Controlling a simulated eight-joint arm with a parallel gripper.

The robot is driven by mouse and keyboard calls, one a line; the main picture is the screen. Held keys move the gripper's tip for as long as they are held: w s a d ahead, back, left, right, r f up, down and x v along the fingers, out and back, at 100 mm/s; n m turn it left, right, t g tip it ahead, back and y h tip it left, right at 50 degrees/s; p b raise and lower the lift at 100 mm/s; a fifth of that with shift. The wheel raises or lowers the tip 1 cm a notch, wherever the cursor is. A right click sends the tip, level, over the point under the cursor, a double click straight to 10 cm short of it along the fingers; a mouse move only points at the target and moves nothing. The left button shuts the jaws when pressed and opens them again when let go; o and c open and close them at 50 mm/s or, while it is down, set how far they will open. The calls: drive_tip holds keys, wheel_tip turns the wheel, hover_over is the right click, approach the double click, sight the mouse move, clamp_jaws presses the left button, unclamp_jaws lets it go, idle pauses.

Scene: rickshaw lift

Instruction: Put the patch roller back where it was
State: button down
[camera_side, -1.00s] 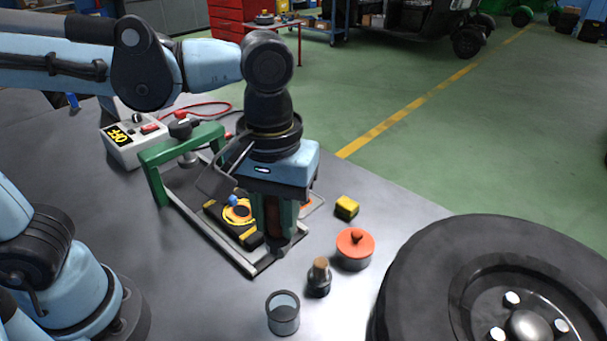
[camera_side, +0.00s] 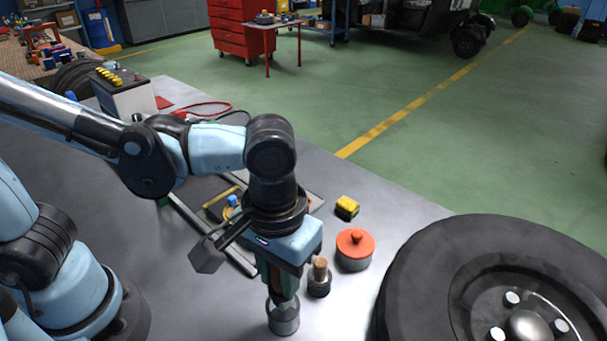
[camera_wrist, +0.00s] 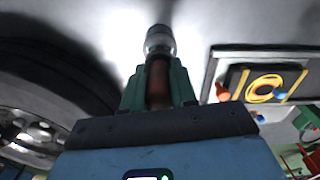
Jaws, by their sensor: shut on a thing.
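My gripper (camera_side: 281,296) points down at the front of the bench. Its green fingers are shut on the patch roller, whose reddish-brown handle (camera_wrist: 157,86) shows between them in the wrist view.
A dark bottle with a brown stopper (camera_side: 319,281) stands close right of my gripper. Behind it are an orange-lidded tin (camera_side: 354,251) and a yellow block (camera_side: 347,207). A large tyre (camera_side: 424,265) fills the right. A framed tray with a yellow ring (camera_wrist: 264,87) lies behind my arm.

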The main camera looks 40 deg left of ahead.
drive_tip(key=shift+f, duration=0.55)
drive_tip(key=shift+f, duration=0.3)
drive_tip(key=shift+f, duration=0.3)
drive_tip(key=c, duration=0.9)
unclamp_jaws()
drive_tip(key=shift+r, duration=0.15)
